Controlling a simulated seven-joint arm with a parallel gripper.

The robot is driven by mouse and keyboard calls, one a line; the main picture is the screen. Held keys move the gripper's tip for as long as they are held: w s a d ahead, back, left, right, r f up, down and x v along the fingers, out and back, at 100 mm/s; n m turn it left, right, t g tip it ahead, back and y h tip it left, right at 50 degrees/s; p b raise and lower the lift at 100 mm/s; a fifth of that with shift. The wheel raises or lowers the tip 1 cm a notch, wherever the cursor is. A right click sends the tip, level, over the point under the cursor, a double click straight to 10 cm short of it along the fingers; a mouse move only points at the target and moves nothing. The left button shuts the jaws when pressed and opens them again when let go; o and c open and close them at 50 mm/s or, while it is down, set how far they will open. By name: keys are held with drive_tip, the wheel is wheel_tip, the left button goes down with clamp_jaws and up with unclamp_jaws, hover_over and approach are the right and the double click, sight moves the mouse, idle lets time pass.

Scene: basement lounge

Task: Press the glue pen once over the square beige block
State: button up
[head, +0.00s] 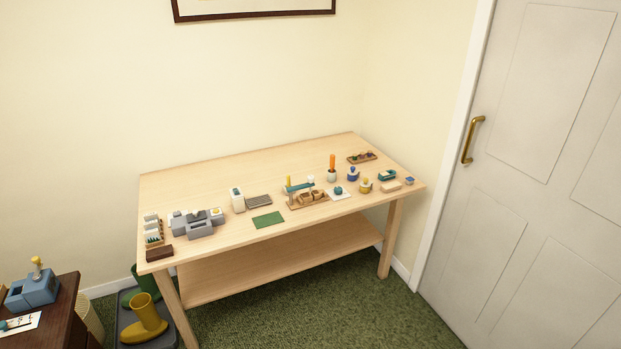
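A light wooden table (258,170) stands against the wall with many small items on it. An upright orange pen-like stick (332,161) stands in a small grey holder towards the right; I cannot tell whether it is the glue pen. A flat beige block (390,187) lies near the table's right front edge; it looks more oblong than square, so I cannot tell whether it is the square one. My gripper is not in view.
A wooden rack (308,204) with a teal bar, a green mat (268,220) and grey machines (198,224) line the table front. The rear of the tabletop is mostly clear. A dark cabinet (64,319) stands lower left; a door (530,160) is at right.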

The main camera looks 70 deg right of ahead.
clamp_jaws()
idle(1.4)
